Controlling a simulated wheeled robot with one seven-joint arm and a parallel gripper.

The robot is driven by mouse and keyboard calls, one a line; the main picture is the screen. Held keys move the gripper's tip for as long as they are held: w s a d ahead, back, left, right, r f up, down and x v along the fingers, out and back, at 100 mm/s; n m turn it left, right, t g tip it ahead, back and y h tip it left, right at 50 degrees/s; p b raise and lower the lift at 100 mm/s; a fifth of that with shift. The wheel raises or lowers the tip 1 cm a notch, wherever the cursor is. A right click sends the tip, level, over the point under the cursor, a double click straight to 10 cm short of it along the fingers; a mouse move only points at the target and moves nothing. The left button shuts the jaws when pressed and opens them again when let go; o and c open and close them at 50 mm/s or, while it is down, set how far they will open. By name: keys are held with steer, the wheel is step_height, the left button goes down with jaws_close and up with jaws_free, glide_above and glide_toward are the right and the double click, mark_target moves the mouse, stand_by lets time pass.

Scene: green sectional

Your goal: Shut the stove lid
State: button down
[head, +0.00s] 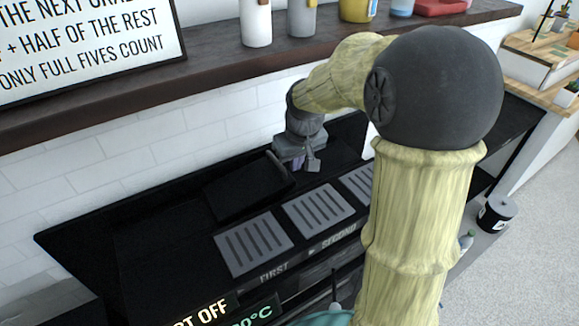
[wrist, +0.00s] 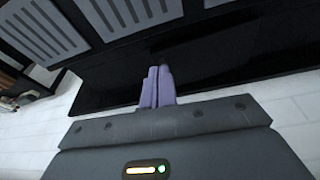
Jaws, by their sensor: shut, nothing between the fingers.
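The stove (head: 160,235) is black, with grey slotted plates on its front part. A broad dark panel (head: 347,137), which looks like the stove lid, lies along its back by the tiled wall; its exact tilt is hard to tell, black on black. My gripper (head: 312,168) is over the back of the stove, just right of a darker rectangular patch (head: 245,190). In the wrist view my gripper's purple fingers (wrist: 157,84) are together, with nothing between them, in front of a glossy black surface (wrist: 235,65). Whether they touch it is unclear. My arm hides the stove's right part.
A dark wooden shelf (head: 215,73) with bottles and a sign (head: 80,45) runs above the stove, close over my wrist. Slotted plates (head: 253,240) lie in front of my gripper. A dark roll-like object (head: 497,212) stands at right.

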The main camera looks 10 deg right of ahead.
step_height(320, 180, up, 4)
steer(key=f+n, duration=0.1)
glide_above(293, 177)
steer(key=s, duration=0.2)
steer(key=shift+s+a+r, duration=0.15)
steer(key=shift+a+r, duration=0.1)
steer(key=shift+a, duration=0.05)
steer(key=x, duration=0.4)
steer(key=b+x, duration=0.1)
steer(key=x, duration=0.8)
steer(key=shift+s+f+b, duration=0.2)
steer(key=shift+s+b, duration=0.05)
steer(key=shift+b, duration=0.15)
steer(key=shift+f, duration=0.3)
steer(key=f, duration=0.1)
steer(key=d+f+b, duration=0.1)
steer(key=f, duration=0.1)
steer(key=shift+w+f, duration=0.15)
steer(key=shift+w, duration=0.05)
